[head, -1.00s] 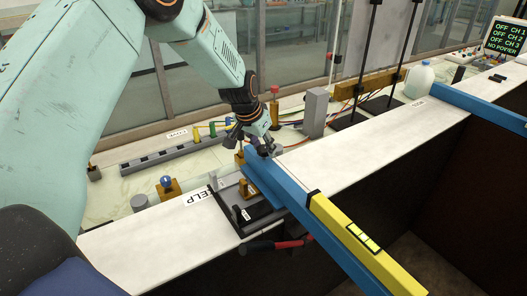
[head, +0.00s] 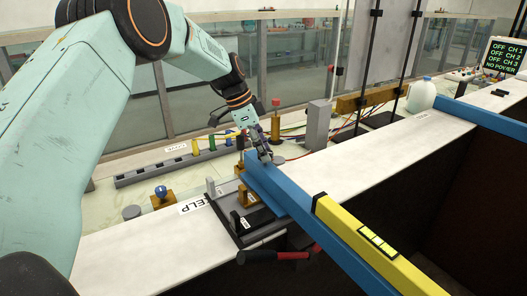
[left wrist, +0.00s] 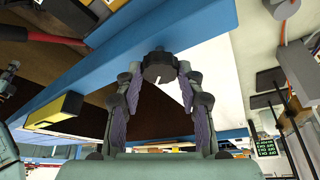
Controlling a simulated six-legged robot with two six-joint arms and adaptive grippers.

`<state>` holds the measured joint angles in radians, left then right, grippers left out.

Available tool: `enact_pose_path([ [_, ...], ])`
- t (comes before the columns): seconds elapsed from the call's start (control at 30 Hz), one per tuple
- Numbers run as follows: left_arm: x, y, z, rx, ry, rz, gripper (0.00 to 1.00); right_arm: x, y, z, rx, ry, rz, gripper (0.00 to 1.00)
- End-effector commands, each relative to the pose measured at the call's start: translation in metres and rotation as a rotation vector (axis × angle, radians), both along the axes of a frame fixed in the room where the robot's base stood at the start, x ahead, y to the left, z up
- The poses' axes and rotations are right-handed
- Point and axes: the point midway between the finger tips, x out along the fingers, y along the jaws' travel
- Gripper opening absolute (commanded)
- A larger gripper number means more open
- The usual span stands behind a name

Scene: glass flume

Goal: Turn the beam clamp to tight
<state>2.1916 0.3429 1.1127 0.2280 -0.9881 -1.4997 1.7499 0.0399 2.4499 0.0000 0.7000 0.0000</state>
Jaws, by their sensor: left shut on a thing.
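A dark round knob (left wrist: 159,68) with a short white mark shows in the left wrist view, just in front of the blue beam (left wrist: 165,18). I take it for the beam clamp's knob. My left gripper (left wrist: 160,76) is shut on it, one finger on each side. No tight marking can be read.
A black bracket plate (head: 240,222) and a red-handled lever (head: 283,255) sit beside the beam. A yellow bar (head: 372,245) lies along the beam. A grey rail with coloured pegs (head: 150,174) and a grey block (head: 318,124) stand behind. The white ledge right of the beam is clear.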

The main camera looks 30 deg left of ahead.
Motion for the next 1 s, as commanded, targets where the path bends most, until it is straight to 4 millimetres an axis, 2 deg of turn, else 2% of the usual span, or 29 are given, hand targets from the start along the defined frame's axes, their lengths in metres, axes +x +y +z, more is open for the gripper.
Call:
enact_pose_path([
  [0.5, 0.006, 0.002, 0.005, 0.004, -0.007, -0.477, 0.06, 0.0, 0.0, 0.016, 0.0, 0.0, 0.0, 0.0],
  [1.0, 0.007, 0.002, 0.004, 0.004, -0.009, -0.693, 0.06, 0.0, 0.0, 0.025, 0.0, 0.0, 0.0, 0.0],
])
